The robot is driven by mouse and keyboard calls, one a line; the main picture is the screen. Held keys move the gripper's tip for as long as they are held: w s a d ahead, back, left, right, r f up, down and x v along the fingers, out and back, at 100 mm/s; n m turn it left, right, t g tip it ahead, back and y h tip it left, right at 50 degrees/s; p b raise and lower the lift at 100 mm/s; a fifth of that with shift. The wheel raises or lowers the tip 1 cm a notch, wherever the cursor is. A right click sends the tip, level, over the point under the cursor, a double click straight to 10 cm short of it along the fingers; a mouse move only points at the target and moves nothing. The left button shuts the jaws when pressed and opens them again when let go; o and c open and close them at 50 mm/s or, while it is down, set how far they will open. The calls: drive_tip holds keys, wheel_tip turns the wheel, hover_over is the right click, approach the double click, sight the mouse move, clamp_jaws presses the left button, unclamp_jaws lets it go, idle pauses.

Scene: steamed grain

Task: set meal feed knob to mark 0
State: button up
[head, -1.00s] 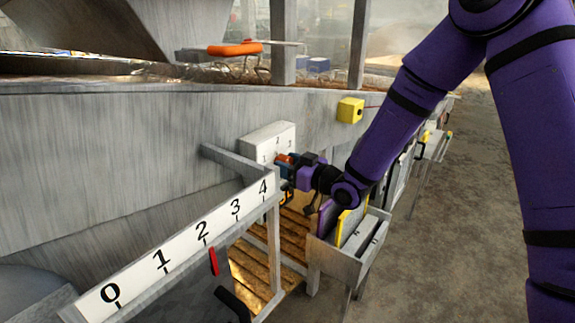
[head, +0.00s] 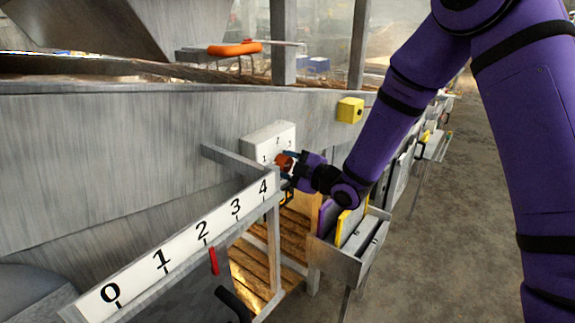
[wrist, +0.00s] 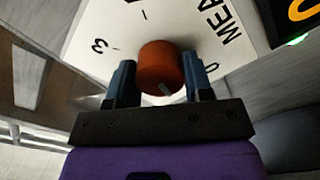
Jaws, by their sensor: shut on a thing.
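The meal feed knob is orange (wrist: 160,62) and round. It sits on a white dial plate (wrist: 118,22) printed with "MEA", a 3 at the left and a 0 at the lower right. A pale pointer line on the knob's lower side shows in the wrist view, pointing down, slightly right. My gripper (wrist: 160,82) is shut on the knob, with one dark blue finger on each side. In the head view my gripper (head: 288,166) is at the white box (head: 268,141), and the knob (head: 282,160) is partly hidden by the fingers.
A white scale rail (head: 184,246) marked 0 to 4, with a red pointer (head: 214,261), runs in front at the left. A metal bin with upright panels (head: 345,262) stands just below my wrist. A yellow box (head: 350,110) is on the wall. The floor at the right is open.

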drive_tip(key=n, duration=0.4)
drive_tip(key=shift+n, duration=0.3)
drive_tip(key=shift+f+n, duration=0.1)
drive_tip(key=shift+n, duration=2.2)
drive_tip(key=o, duration=0.9)
drive_tip(key=shift+s+d, duration=0.1)
drive_tip(key=v, duration=1)
drive_tip(key=shift+s+d, duration=0.2)
drive_tip(key=shift+d, duration=0.05)
